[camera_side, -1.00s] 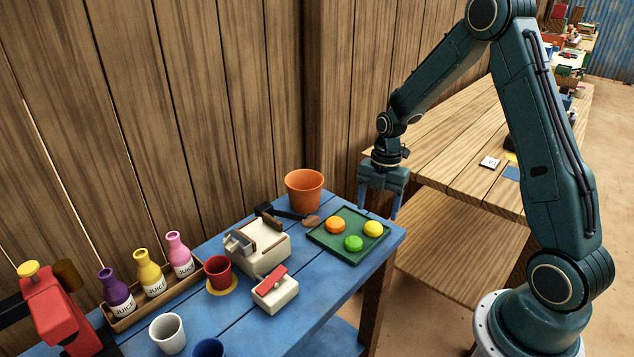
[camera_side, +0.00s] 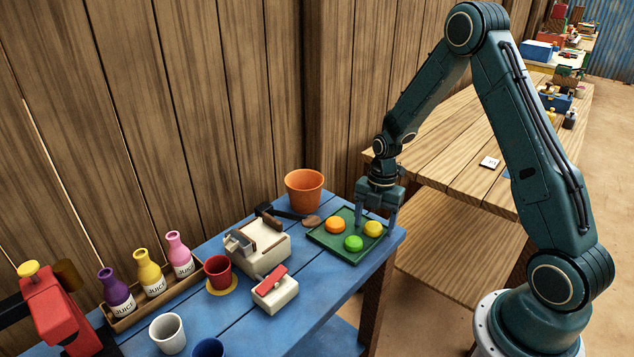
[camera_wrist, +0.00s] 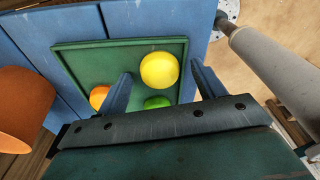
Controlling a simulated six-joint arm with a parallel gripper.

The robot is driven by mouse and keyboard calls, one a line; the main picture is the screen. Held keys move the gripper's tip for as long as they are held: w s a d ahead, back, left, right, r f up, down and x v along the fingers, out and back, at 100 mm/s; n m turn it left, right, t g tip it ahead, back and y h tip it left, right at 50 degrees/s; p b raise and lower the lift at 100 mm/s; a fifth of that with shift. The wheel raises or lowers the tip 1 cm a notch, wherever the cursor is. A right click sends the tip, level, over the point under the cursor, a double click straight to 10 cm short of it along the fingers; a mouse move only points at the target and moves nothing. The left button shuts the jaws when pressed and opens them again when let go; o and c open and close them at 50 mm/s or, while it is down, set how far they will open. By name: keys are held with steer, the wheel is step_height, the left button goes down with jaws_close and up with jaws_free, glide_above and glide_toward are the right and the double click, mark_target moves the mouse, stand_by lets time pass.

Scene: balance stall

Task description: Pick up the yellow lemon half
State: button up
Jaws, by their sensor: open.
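The yellow lemon half (camera_side: 374,229) lies at the right side of a green tray (camera_side: 338,253) on the blue table. It shows whole in the wrist view (camera_wrist: 160,70), between and slightly beyond my fingertips. My gripper (camera_side: 376,222) is open and empty, pointing down over the tray's right part, with its fingers on either side of the lemon half. In the wrist view my gripper (camera_wrist: 160,78) has one finger over the tray and the other at the table's edge. I cannot tell how far the fingertips are above the tray.
The blue table (camera_side: 330,298) ends just right of the tray.

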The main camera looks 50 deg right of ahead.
mark_target(374, 223)
steer(key=shift+c, duration=0.2)
steer(key=c, duration=1)
step_height(374, 223, up, 20)
steer(key=shift+r, duration=0.1)
stand_by(0.5)
